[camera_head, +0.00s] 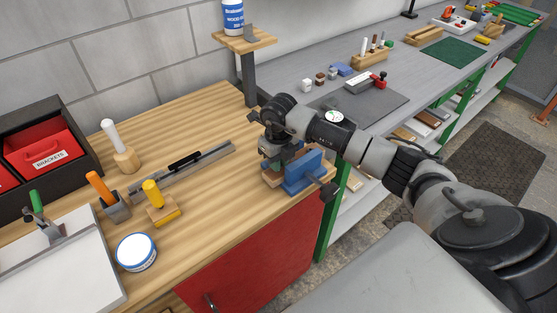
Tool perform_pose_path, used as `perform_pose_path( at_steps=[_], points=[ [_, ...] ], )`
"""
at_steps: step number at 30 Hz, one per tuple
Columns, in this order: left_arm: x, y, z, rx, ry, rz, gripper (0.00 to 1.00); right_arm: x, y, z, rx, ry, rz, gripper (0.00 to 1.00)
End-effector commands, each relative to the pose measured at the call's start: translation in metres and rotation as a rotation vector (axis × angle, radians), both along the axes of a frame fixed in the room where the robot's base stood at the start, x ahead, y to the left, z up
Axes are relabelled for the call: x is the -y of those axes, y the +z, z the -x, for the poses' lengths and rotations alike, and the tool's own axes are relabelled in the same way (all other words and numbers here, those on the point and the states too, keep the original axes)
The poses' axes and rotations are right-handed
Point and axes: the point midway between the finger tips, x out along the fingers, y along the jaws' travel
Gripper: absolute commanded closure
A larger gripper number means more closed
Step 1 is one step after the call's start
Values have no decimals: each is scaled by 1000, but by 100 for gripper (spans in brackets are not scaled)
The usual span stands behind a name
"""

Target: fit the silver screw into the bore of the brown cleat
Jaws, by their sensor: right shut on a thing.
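My right gripper (272,152) is over the wooden bench's right front corner, beside and above the blue vise (302,172). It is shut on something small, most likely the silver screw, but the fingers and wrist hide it. A brown wooden piece (271,179) shows at the vise, low and just under the gripper; it may be the brown cleat. Its bore cannot be made out, nor whether the held thing touches it. My left gripper is not in view.
The wooden bench (215,195) is clear left of the vise. A metal rail (205,160), yellow-handled tool (153,193), round white tin (136,252) and red bracket bin (42,143) stand further left. A post with a small shelf (247,40) rises behind the gripper.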

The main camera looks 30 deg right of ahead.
Motion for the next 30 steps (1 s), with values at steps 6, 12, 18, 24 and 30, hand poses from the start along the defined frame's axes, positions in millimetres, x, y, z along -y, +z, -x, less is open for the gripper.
perform_pose_path(
  at_steps=[6,12,18,24,30],
  points=[
    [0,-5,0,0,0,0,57,0,-6,0,0,0,0,100],
    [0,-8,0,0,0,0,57,0,-10,0,1,0,0,100],
    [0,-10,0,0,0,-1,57,0,-13,0,0,0,0,100],
    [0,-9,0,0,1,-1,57,0,-12,0,-1,0,0,55],
    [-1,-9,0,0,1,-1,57,0,-12,0,0,0,0,53]
  ],
)
